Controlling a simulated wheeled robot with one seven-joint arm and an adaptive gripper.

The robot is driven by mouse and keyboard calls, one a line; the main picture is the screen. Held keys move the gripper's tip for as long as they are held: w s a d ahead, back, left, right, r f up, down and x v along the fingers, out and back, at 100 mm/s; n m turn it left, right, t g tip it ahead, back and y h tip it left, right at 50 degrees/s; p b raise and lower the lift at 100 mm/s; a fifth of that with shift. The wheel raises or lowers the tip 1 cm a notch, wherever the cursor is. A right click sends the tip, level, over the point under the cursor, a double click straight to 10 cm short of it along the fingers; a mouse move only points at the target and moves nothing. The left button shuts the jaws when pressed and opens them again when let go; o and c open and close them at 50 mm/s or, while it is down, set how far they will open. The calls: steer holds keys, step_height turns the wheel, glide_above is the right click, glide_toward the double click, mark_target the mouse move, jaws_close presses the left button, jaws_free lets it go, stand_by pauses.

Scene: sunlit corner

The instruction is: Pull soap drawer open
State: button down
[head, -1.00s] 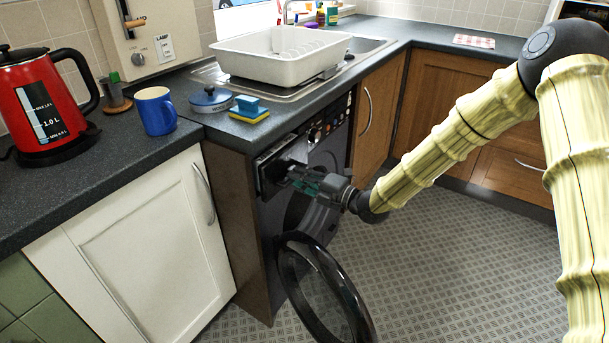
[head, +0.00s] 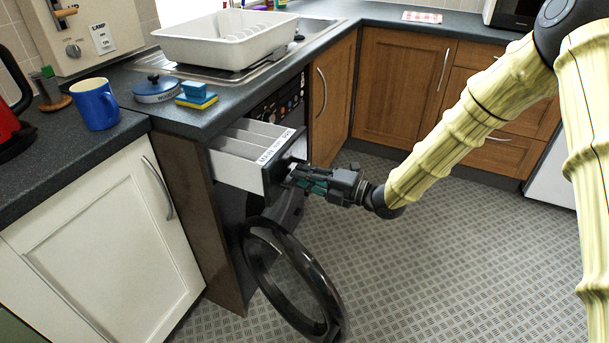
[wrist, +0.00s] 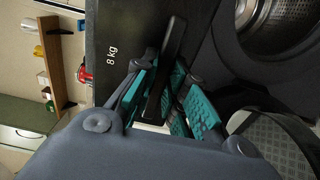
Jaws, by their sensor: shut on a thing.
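The soap drawer (head: 232,170) of the dark washing machine stands pulled out in the head view. Its white inside with dividers shows, and its top edge carries a printed label. My gripper (head: 296,176) is at the drawer's dark front. In the wrist view, my gripper (wrist: 160,108) has its teal-padded fingers on both sides of the black bar handle (wrist: 172,50). It is shut on that handle. The drawer front (wrist: 122,35) is dark and marked "8 kg". The parts of the handle between the fingers are partly hidden.
The machine's round door (head: 262,262) hangs open below the drawer. A white cabinet (head: 95,240) stands to the left. A blue mug (head: 95,105), a sponge (head: 196,97) and a white dish rack (head: 215,45) are on the worktop. The patterned floor (head: 430,260) to the right is clear.

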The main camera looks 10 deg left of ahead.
steer(key=shift+w+d, duration=0.1)
steer(key=c, duration=1.4)
jaws_free()
steer(key=shift+c, duration=0.2)
steer(key=v, duration=1.2)
